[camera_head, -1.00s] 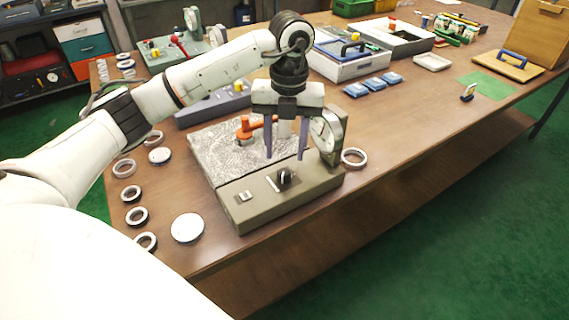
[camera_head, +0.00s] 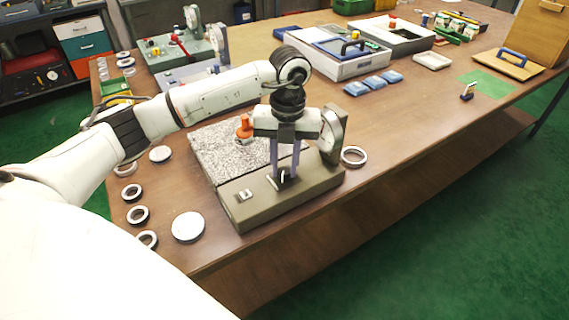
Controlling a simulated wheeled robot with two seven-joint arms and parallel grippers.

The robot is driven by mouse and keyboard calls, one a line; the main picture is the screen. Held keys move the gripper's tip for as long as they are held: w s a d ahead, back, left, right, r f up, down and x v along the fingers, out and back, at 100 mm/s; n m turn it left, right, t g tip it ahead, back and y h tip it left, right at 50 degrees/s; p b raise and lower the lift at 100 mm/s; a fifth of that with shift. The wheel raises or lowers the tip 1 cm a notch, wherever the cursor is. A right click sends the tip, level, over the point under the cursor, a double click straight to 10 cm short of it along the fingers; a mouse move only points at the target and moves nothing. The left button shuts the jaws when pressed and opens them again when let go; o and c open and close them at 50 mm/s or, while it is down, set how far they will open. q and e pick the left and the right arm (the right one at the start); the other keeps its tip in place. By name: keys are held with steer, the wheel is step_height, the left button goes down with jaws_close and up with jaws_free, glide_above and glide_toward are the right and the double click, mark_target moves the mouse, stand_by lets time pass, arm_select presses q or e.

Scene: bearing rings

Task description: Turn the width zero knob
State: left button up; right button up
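The measuring device is a grey-olive box (camera_head: 245,212) with a dial gauge (camera_head: 332,135) standing upright at its right end and a speckled grey plate (camera_head: 215,145) behind. The width zero knob (camera_head: 284,178), small and dark with a light pointer, is on the box top. My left gripper (camera_head: 285,175) points straight down over it, one finger on each side. The gap between the fingers is about as wide as the knob, and the gripper looks shut on it. The fingers partly hide the knob. My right gripper is not in view.
An orange part (camera_head: 244,128) stands on the speckled plate just behind my gripper. A metal ring (camera_head: 354,156) lies right of the gauge. A white disc (camera_head: 188,227) and several rings lie left of the device. The table's front right is clear.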

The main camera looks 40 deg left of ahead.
arm_select(q)
steer(key=shift+m, duration=0.4)
steer(key=m+b, duration=0.1)
steer(key=m, duration=0.2)
steer(key=shift+m, duration=0.4)
steer(key=m+b, duration=0.2)
steer(key=m, duration=0.5)
steer(key=shift+m, duration=0.3)
steer(key=shift+d+m+b, duration=0.1)
steer(key=shift+m+b, duration=0.35)
steer(key=shift+m, duration=0.35)
steer(key=shift+r, duration=0.1)
steer(key=o, duration=1)
steer(key=shift+o, duration=0.2)
